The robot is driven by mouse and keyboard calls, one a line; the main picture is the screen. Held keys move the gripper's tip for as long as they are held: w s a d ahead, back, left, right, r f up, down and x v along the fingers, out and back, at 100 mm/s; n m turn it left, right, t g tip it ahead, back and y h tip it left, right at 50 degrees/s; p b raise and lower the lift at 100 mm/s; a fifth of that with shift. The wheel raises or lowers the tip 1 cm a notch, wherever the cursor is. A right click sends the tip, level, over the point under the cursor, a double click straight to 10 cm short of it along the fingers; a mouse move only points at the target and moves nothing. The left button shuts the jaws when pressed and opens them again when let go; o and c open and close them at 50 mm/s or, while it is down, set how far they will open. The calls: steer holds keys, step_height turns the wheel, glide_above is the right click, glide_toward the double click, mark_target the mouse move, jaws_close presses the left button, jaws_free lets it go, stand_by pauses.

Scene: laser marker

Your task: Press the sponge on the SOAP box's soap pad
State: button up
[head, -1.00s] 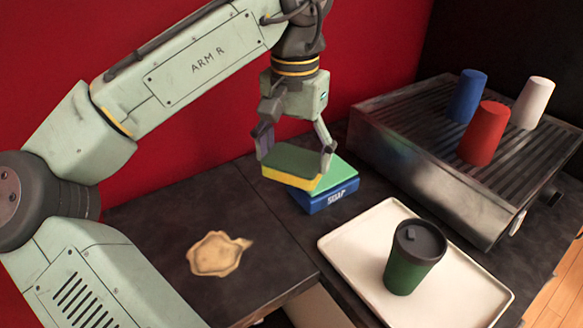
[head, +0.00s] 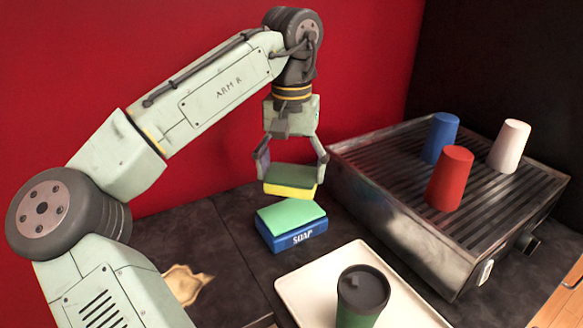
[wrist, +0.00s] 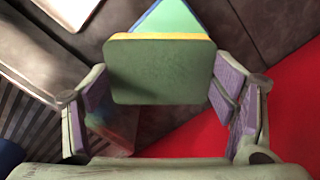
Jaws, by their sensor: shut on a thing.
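The sponge (head: 291,180) has a green top and a yellow underside. My gripper (head: 290,172) is shut on it and holds it above the counter, behind and slightly above the SOAP box. The blue SOAP box (head: 291,237) stands on the dark counter with its green soap pad (head: 291,216) on top. In the wrist view the sponge (wrist: 160,72) sits between the purple finger pads and hides part of the soap pad (wrist: 166,18). The sponge looks apart from the pad.
A cream tray (head: 300,290) with a dark green lidded cup (head: 361,300) stands in front of the box. A ridged metal machine (head: 400,215) at right bears blue, red and white cups. A tan stain (head: 187,284) marks the counter at left.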

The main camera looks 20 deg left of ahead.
steer(key=b, duration=0.3)
glide_above(291, 212)
steer(key=shift+f, duration=2.7)
steer(key=shift+f, duration=1.2)
stand_by(0.9)
steer(key=shift+r, duration=0.15)
step_height(291, 212, up, 3)
steer(key=shift+f+p, duration=0.15)
steer(key=shift+p, duration=1.1)
steer(key=shift+r+p, duration=0.3)
steer(key=shift+r, duration=1.75)
